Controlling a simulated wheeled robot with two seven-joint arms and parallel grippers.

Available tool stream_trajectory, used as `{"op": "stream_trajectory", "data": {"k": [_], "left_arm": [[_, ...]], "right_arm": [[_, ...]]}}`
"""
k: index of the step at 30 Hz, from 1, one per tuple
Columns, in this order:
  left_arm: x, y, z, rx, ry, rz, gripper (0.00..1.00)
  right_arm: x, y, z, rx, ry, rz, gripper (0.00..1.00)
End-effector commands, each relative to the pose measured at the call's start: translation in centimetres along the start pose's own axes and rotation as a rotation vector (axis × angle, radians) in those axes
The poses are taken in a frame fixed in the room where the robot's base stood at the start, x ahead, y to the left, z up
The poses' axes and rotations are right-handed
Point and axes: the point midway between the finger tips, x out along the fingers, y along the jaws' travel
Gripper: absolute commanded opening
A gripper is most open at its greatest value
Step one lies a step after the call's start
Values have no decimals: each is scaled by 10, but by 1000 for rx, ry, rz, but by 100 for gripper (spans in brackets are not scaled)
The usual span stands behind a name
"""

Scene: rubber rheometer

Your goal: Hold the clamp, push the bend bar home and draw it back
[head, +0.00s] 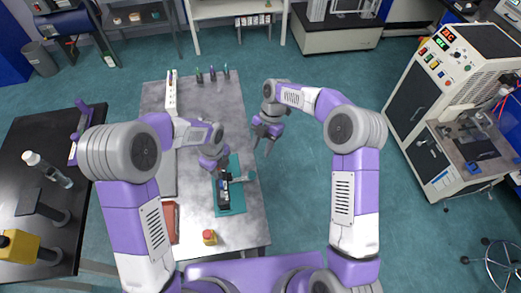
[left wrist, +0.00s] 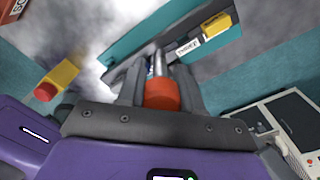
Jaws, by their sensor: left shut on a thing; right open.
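In the head view a clamp fixture with a black body (head: 223,193) sits on a teal base plate (head: 237,205) on the grey table. A thin grey bar, which looks like the bend bar (head: 241,179), sticks out from it to the right. My left gripper (head: 216,169) is over the far end of the fixture. In the left wrist view its fingers (left wrist: 160,82) are shut on an orange-red handle (left wrist: 162,96) with a metal rod. The clamp jaws are mostly hidden. My right gripper (head: 265,138) is open and empty, beyond the table's right edge, apart from the fixture.
A yellow box with a red button (head: 209,237) stands near the table's front edge. A red-brown object (head: 171,222) lies at the left. Several upright tools (head: 212,74) stand at the far end. A control cabinet (head: 440,110) stands far right. The floor between is clear.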

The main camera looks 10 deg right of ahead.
Motion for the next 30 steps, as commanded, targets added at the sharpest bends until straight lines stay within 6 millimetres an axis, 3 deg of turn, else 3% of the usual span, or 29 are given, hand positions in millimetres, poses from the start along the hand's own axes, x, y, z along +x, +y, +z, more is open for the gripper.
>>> {"op": "stream_trajectory", "data": {"k": [8, 9, 14, 23, 26, 30], "left_arm": [[0, 0, 0, 0, 0, -1, 0], [0, 0, 0, 0, 0, -1, 41], [0, 0, 0, 0, 0, -1, 65], [-2, 0, 0, 0, 0, -1, 65], [-10, -1, 0, 0, -1, -4, 65], [-34, -1, 1, -1, -2, -6, 65]], "right_arm": [[0, 0, 0, 0, 0, 0, 44], [0, 0, 0, 0, 0, 0, 44], [0, 0, 0, 0, 0, 0, 44], [0, 0, 0, 0, 0, 0, 44], [0, 0, 0, 0, 0, 0, 44], [0, 0, 0, 0, 0, 0, 44]]}}
